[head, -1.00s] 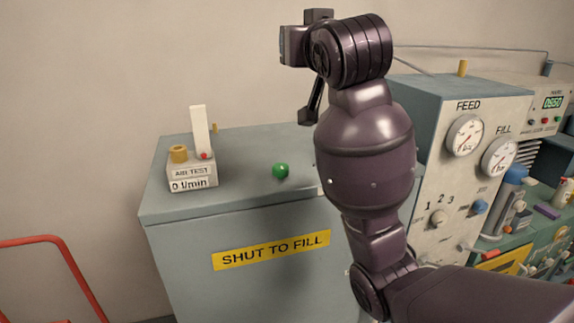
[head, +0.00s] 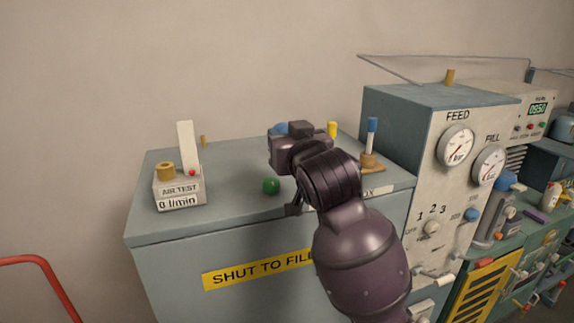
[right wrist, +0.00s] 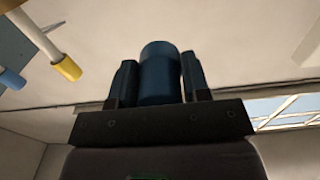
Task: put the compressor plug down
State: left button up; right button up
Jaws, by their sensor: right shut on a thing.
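The compressor plug, a dark blue cylinder (right wrist: 160,72), stands between the two fingers of my right gripper (head: 290,139) in the right wrist view. The fingers are shut on it. In the head view the gripper is low over the top of the grey cabinet (head: 235,155), behind the green knob (head: 271,186). A bit of blue (head: 280,128) shows at its far side; the wrist hides most of the grip. I cannot tell whether the plug touches the cabinet top. My left gripper is not in view.
A yellow-topped post (head: 332,130) and a blue-topped post on a brown base (head: 370,162) stand right of my gripper. The air test block (head: 180,192) stands left. The gauge cabinet (head: 440,190) rises at right. Cabinet top between block and knob is clear.

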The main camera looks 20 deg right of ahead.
jog(key=shift+f, duration=2.8)
jog(key=shift+f, duration=0.6)
jog(key=o, duration=1.2)
